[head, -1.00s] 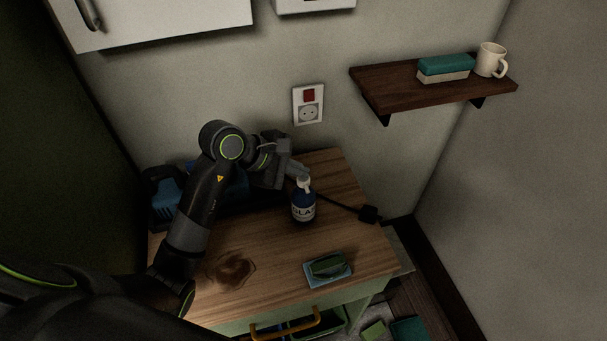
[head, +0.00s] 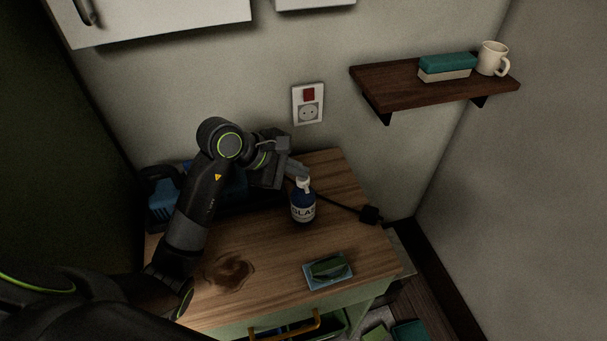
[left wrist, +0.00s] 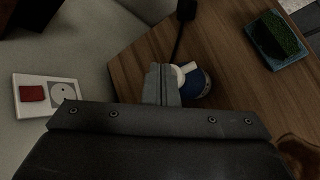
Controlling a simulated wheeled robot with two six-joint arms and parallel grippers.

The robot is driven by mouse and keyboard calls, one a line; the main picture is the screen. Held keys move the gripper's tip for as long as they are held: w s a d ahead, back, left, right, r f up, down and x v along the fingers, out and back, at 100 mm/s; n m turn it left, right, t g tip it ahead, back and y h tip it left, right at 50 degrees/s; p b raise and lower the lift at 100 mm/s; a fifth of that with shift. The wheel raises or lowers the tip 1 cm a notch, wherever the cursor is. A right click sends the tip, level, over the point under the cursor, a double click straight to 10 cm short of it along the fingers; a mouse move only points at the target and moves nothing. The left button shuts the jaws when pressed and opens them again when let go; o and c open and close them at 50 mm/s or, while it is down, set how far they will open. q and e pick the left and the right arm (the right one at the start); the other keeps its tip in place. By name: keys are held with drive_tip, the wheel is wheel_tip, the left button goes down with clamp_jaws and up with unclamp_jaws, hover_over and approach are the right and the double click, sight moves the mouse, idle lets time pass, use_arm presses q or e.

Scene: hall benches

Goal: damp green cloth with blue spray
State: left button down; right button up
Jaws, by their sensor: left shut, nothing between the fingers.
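The blue spray bottle (head: 303,207), with a white top and a pale label, stands upright on the wooden bench top. It also shows in the left wrist view (left wrist: 197,86), seen from above. The green cloth (head: 330,266) lies on a light blue tray (head: 315,283) near the bench's front right. The cloth also shows in the left wrist view (left wrist: 274,35). My left gripper (head: 299,170) is shut and empty, its fingertips at the bottle's white top; I cannot tell if they touch it. My right gripper is not in view.
A brown stain (head: 228,271) marks the bench top (head: 270,251). A blue and black tool case (head: 163,203) stands behind my left arm. A black cable and plug (head: 370,215) lie right of the bottle.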

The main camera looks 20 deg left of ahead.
sight(297, 179)
use_arm(q)
drive_tip(key=shift+r+p, duration=0.65)
drive_tip(key=shift+r, duration=0.8)
drive_tip(key=shift+r+p, duration=0.5)
drive_tip(key=shift+r, duration=1.1)
idle(0.4)
